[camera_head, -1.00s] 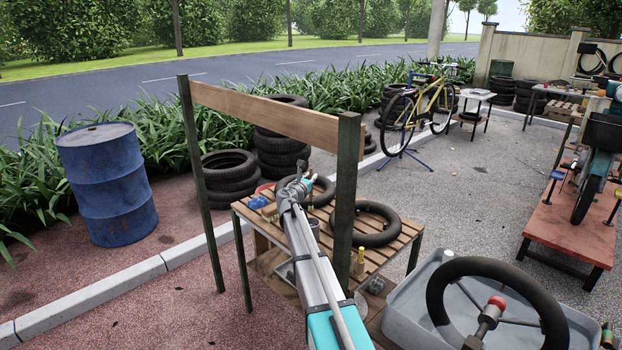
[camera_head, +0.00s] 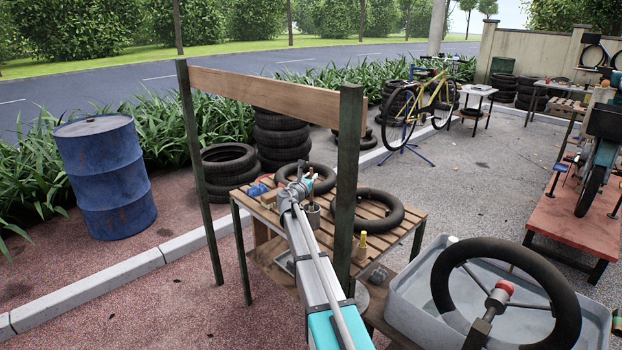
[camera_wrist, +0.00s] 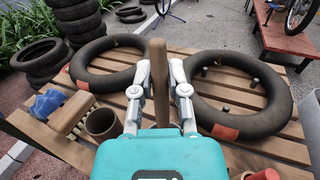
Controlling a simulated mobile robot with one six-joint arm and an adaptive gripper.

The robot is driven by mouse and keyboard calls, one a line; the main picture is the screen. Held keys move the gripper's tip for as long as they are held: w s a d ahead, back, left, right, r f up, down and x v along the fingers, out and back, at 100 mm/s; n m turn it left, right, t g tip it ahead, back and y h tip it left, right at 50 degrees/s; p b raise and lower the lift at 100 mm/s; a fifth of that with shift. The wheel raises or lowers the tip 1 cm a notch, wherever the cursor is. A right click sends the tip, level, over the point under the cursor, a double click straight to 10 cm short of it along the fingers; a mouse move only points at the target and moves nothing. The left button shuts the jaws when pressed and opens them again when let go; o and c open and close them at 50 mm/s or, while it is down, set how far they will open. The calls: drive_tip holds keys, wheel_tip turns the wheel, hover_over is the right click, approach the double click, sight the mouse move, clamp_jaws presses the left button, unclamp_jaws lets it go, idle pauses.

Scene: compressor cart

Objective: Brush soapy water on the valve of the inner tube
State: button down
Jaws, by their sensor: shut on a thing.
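My gripper (camera_head: 303,185) is over the slatted table in the head view. In the wrist view my gripper (camera_wrist: 160,90) is shut on an upright wooden handle (camera_wrist: 158,60). Its lower end is hidden behind the gripper body, so I see no bristles. Two black inner tubes lie flat on the slats: one at left (camera_wrist: 78,65), one at right (camera_wrist: 283,105); both have orange-red patches. Small dark stubs show inside the right tube, but I cannot tell which is a valve. A brown pot (camera_wrist: 102,123) stands left of the gripper. Soapy water cannot be made out.
A wooden block brush (camera_wrist: 70,112) and blue cloth-like item (camera_wrist: 47,103) lie at the table's left. A post-and-board frame (camera_head: 348,185) stands close beside my arm. A yellow-capped bottle (camera_head: 362,245) stands near the table front.

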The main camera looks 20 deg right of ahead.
sight(311, 168)
drive_tip(key=shift+f+b, duration=1.2)
drive_tip(key=shift+f, duration=0.3)
drive_tip(key=shift+r, duration=0.2)
drive_tip(key=shift+r+p, duration=4.1)
drive_tip(key=shift+p, duration=0.15)
drive_tip(key=shift+r, duration=0.1)
drive_tip(key=shift+r+p, duration=1.9)
drive_tip(key=shift+p, duration=0.1)
